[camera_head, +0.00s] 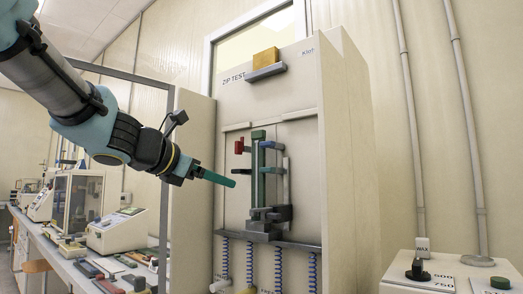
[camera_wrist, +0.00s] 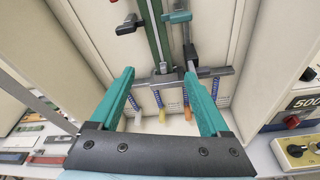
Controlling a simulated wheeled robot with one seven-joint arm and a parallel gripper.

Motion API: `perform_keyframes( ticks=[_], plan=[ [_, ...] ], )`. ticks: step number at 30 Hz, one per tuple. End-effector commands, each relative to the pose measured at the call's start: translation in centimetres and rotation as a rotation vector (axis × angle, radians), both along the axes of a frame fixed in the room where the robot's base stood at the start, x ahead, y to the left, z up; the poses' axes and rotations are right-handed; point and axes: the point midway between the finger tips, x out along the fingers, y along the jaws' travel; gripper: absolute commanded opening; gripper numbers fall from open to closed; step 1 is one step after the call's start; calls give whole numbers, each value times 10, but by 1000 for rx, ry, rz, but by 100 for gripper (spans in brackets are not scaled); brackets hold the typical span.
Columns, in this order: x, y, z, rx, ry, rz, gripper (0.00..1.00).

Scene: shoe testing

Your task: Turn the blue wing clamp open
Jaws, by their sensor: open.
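I cannot tell which is the blue wing clamp. In the wrist view a blue-green arm (camera_wrist: 178,17) sticks out beside the post. My gripper (camera_head: 232,184) has teal fingers and is in front of the post, left of it in the head view. In the wrist view my gripper (camera_wrist: 160,72) is open with nothing between its fingers.
A red block (camera_head: 239,147) sits on the post's left side. A grey crossbar (camera_head: 268,240) with hanging blue coils lies below. A control box with a knob (camera_head: 417,270) stands at the right. A bench with instruments (camera_head: 118,230) is at the left.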

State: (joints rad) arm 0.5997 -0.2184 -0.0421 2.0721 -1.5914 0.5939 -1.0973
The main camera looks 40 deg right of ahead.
Motion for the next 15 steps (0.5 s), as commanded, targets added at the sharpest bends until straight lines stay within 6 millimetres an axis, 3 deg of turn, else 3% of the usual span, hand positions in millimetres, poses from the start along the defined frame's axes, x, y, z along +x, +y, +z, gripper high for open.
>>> perform_keyframes(
  ticks=[1, 3, 6, 11, 15],
  plan=[
    [-12, -10, 29, -92, 58, -8, 80],
    [-24, -17, 58, -193, 133, -17, 80],
    [-33, -22, 82, -276, 201, -28, 80],
    [-34, -31, 91, -307, 230, -32, 80],
    [-28, -52, 90, -303, 231, -31, 80]
  ],
)
